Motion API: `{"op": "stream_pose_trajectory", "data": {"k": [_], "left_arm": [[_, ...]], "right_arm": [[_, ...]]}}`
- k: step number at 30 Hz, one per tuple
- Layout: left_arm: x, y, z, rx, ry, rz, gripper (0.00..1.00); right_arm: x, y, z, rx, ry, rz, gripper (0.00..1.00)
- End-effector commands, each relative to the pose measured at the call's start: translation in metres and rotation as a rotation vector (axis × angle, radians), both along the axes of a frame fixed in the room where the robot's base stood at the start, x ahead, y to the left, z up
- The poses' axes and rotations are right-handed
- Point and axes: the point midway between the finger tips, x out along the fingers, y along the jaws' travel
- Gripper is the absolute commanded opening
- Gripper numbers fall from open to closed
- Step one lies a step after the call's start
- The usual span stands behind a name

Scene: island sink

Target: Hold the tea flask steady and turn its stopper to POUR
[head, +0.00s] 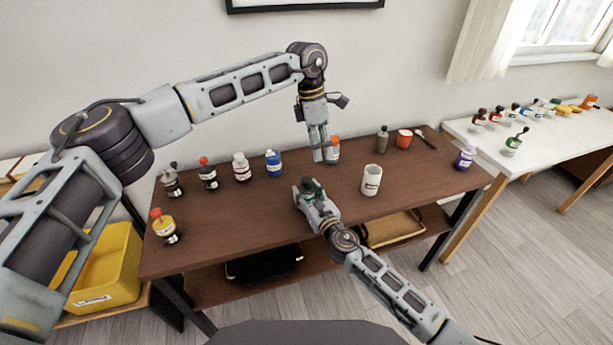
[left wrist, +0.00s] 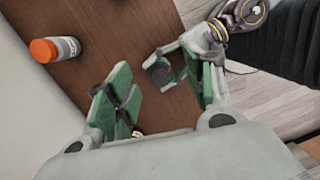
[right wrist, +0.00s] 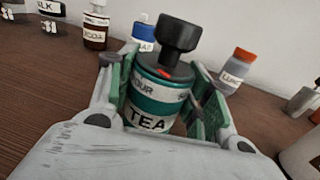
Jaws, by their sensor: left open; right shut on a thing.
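The tea flask (right wrist: 157,103) is teal with a white TEA label and stands upright on the brown table. Its black stopper (right wrist: 178,38) sits on top, above a small red mark on the flask's upper part and a partly hidden word ending in "OUR". My right gripper (head: 311,190) is shut around the flask's body, one finger on each side in the right wrist view. My left gripper (head: 325,157) is open and empty, pointing down above the table behind the flask. In the left wrist view the stopper (left wrist: 159,73) shows beyond its fingers, apart from them.
An orange-capped bottle (left wrist: 62,48) stands close by the left gripper in the head view. A white mug (head: 371,181) is right of the flask. Several bottles line the table's left and back, including a blue one (head: 273,163). The table's front middle is fairly clear.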

Motion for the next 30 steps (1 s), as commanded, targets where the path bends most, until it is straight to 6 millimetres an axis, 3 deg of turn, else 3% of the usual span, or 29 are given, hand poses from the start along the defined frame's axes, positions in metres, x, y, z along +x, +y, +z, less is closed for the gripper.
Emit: {"op": "stream_pose_trajectory", "data": {"k": [30], "left_arm": [[0.007, 0.023, 0.0, 0.117, 0.071, 0.837, 0.53]], "right_arm": [[0.0, 0.0, 0.0, 0.0, 0.0, 0.0, 0.23]]}}
